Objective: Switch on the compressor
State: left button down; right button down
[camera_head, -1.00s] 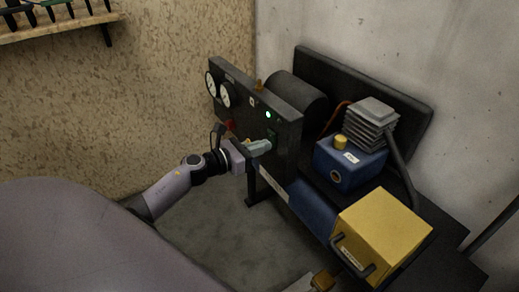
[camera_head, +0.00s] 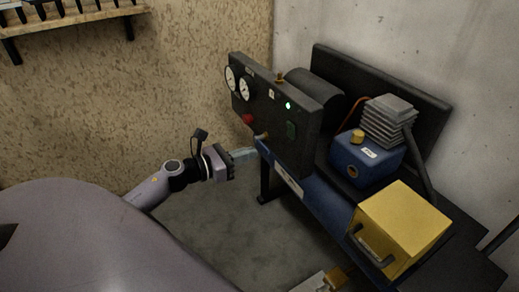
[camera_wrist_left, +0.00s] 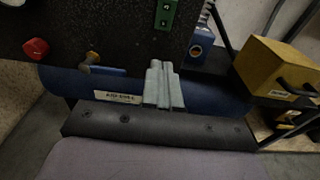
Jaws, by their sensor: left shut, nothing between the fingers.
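The compressor's black control panel (camera_head: 275,112) stands upright at the front of the machine. A small light on it (camera_head: 288,105) glows green. Below the light is a green switch (camera_head: 291,130), also at the top of the left wrist view (camera_wrist_left: 165,14); its position is too small to read. A red button (camera_head: 248,119) and a brass valve (camera_head: 262,136) sit further left. My left gripper (camera_head: 250,154) is shut and empty, in front of the panel's lower left, below the red button. Its closed fingers (camera_wrist_left: 157,85) point at the blue tank (camera_wrist_left: 210,95). My right gripper is out of view.
Two white gauges (camera_head: 244,89) are on the panel's left. Behind are a blue pump with a grey finned head (camera_head: 388,122) and a yellow box (camera_head: 405,225) at right. A wooden shelf (camera_head: 75,22) hangs at upper left. Grey floor (camera_head: 225,230) is free below my left gripper.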

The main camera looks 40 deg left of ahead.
pick_arm(q)
jog(key=shift+f+v, duration=0.2)
jog(key=shift+v, duration=0.65)
jog(key=shift+f+v, duration=0.15)
jog(key=shift+v, duration=0.7)
jog(key=s+d+f+m+g+y, duration=0.15)
jog(key=s+d+f+m, duration=0.4)
jog(key=m, duration=0.55)
jog(key=s+d+f+m+g+y, duration=0.1)
jog(key=s+d+f+m+g, duration=0.15)
jog(key=s+d+m, duration=0.55)
jog(key=s+d+f+m+g+y, duration=0.1)
jog(key=s+d+f+m, duration=0.2)
jog(key=d+f+m, duration=0.75)
jog(key=a+r+m+p, duration=0.4)
jog(key=r+p, duration=1.1)
jog(key=r, duration=0.2)
jog(key=shift+s+a+r+y+p, duration=0.25)
jog(key=shift+s+y+p, duration=0.1)
jog(key=shift+s+y, duration=0.1)
